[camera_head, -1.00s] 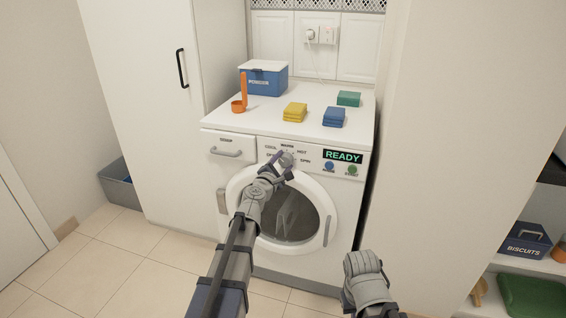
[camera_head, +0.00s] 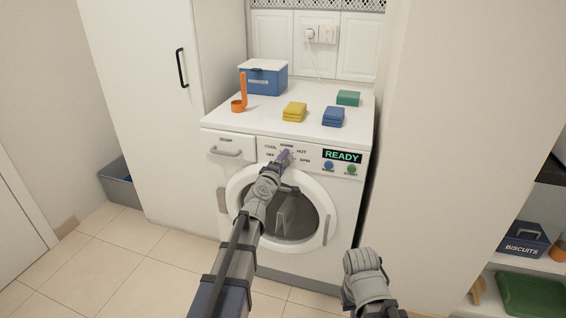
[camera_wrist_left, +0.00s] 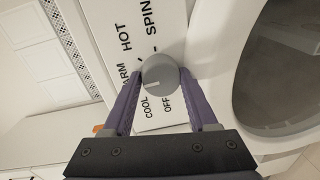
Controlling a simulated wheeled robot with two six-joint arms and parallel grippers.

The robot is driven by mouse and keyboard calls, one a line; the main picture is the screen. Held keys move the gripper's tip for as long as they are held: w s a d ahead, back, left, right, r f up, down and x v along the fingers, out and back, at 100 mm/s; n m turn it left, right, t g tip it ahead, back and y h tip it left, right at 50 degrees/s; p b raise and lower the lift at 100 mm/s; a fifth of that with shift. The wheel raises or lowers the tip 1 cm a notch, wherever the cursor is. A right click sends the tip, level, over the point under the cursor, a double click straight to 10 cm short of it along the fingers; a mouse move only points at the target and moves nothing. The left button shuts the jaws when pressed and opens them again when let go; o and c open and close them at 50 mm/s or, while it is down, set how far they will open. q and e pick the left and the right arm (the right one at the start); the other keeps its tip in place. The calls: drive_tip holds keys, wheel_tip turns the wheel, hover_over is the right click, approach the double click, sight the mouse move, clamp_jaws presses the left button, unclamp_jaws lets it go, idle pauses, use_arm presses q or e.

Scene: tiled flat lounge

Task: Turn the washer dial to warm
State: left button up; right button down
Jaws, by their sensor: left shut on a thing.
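The washer (camera_head: 225,172) stands ahead of me with its door shut and its display reading READY. The grey dial (camera_wrist_left: 158,76) is on its front panel, ringed by OFF, COOL, WARM, HOT and SPIN labels. My left gripper (camera_head: 285,155) reaches the panel from below and largely covers the dial in the head view. In the left wrist view, its purple fingers are shut on the dial, one on each side.
On the washer top are a blue box (camera_head: 263,82), an orange scoop (camera_head: 239,105) and yellow (camera_head: 294,112), blue (camera_head: 333,117) and green (camera_head: 348,98) folded pieces. A tall cabinet (camera_head: 135,110) stands left. Shelves with a biscuits tin (camera_head: 524,240) are right.

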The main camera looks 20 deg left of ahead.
use_arm(q)
drive_tip(key=shift+m, duration=0.3)
idle(0.4)
drive_tip(key=o, duration=1.4)
